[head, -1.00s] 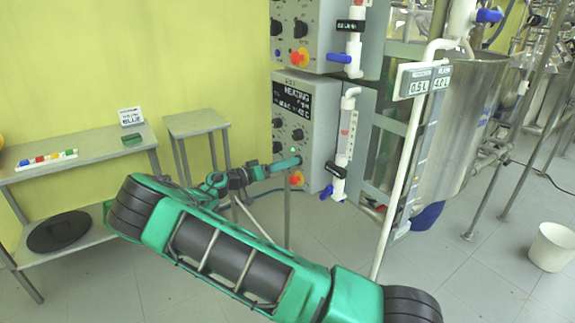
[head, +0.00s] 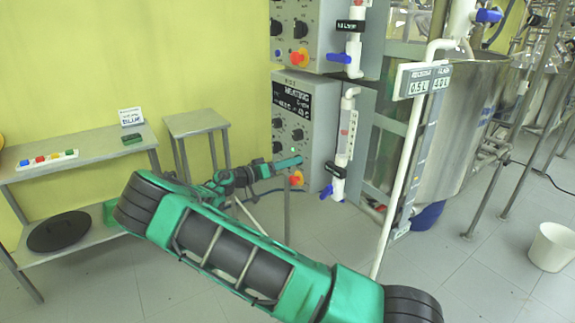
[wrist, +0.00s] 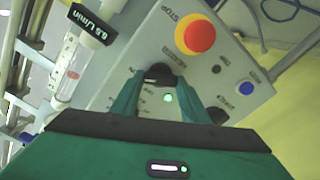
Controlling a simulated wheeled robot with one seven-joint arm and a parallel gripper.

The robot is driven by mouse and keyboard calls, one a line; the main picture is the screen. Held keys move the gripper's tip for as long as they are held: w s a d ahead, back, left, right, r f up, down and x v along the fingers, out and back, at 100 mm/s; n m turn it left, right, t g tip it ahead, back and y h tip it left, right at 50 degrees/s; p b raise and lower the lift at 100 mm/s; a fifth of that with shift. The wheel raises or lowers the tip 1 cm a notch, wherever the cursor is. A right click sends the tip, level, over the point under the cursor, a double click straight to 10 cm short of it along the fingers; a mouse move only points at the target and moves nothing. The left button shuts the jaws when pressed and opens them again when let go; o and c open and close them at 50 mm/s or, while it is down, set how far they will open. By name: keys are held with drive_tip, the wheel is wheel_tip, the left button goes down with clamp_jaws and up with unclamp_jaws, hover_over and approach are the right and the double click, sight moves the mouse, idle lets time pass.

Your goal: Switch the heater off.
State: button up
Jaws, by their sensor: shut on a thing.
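The heater's grey control box (head: 318,92) stands right of the yellow wall, with a dark display reading "HEATING" (head: 292,93) and several black knobs. My gripper (head: 299,160) is at the lower part of its front panel. In the wrist view, my gripper (wrist: 158,82) is shut on a black knob (wrist: 160,71), one finger on each side. A green lamp (wrist: 168,98) glows between the fingers. The knob's pointer and most of its label are hidden or too small to read. Another dark knob (wrist: 217,115) shows partly beside the right finger.
A red stop button on a yellow base (wrist: 197,36) and a blue button (wrist: 246,88) are close to the fingers. A flow tube (head: 345,135) with a blue-handled valve (head: 327,192) stands right of the panel. A small table (head: 196,123) stands left.

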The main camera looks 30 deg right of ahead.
drive_tip(key=shift+w+a+f+n, duration=0.1)
drive_tip(key=shift+n, duration=0.2)
drive_tip(key=n, duration=1.1)
drive_tip(key=shift+w+f, duration=0.2)
drive_tip(key=shift+n, duration=0.3)
drive_tip(key=o, duration=1.1)
drive_tip(key=shift+c, duration=0.2)
drive_tip(key=shift+s, duration=0.1)
drive_tip(key=a, duration=1.1)
drive_tip(key=shift+s+d, duration=0.15)
drive_tip(key=shift+d, duration=0.05)
